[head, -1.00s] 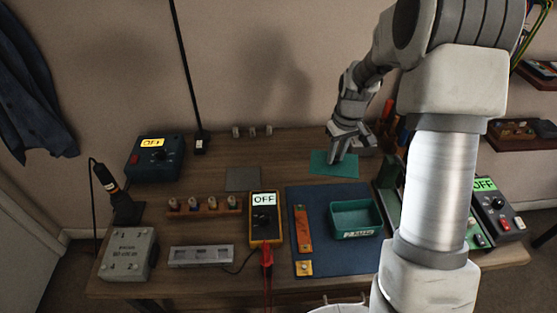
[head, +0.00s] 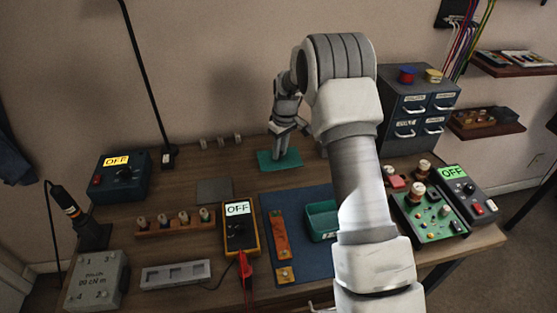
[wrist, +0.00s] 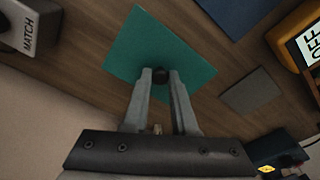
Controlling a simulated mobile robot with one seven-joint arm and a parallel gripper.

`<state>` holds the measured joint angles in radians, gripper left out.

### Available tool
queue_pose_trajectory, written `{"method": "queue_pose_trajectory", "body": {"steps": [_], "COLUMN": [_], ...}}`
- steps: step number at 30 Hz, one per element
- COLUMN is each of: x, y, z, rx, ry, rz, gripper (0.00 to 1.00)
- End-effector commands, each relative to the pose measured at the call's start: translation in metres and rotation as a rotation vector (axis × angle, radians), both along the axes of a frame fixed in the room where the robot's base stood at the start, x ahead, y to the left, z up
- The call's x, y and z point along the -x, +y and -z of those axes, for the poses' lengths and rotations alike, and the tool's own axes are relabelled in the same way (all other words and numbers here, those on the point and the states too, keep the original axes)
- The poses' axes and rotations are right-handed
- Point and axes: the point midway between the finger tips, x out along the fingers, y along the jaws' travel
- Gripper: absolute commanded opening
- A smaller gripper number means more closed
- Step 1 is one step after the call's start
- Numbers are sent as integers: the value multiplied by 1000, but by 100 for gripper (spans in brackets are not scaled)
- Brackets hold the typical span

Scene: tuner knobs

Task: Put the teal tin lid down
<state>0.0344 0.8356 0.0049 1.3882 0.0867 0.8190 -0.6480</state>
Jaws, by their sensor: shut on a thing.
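The teal tin lid (head: 270,161) is a flat teal square towards the back of the bench, behind the blue mat. In the wrist view the lid (wrist: 138,48) has a small dark knob (wrist: 161,74) at its middle. My gripper (head: 281,153) comes down from above, its fingers closed on the knob from both sides. The lid lies level, at or just above the wood; I cannot tell whether it touches. The open teal tin (head: 319,221) stands on the mat, partly hidden by my arm.
A grey plate (head: 215,191) lies left of the lid, and small pegs (head: 221,141) stand behind it. The blue mat (head: 275,203) bears an orange strip (head: 281,234). A multimeter (head: 239,232) stands left of the mat. Drawers (head: 412,105) stand at the back right. Bare wood surrounds the lid.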

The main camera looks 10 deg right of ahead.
Motion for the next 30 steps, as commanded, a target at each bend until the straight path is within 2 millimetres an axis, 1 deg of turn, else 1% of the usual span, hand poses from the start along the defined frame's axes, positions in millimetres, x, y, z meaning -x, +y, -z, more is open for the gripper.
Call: {"method": "queue_pose_trajectory", "body": {"steps": [5,9,12,19,23,24,28,30], "x": [-2,-1,-2,-2,-2,-2,-2,-2], "y": [3,3,3,3,3,3,3,3], "z": [11,32,42,42,47,46,45,45], "rx": [0,-1,0,-1,0,0,0,0], "ry": [1,3,1,-1,0,0,0,0], "rz": [0,1,1,0,1,0,1,0], "gripper": [0,0,0,0,0,31,54,55]}}
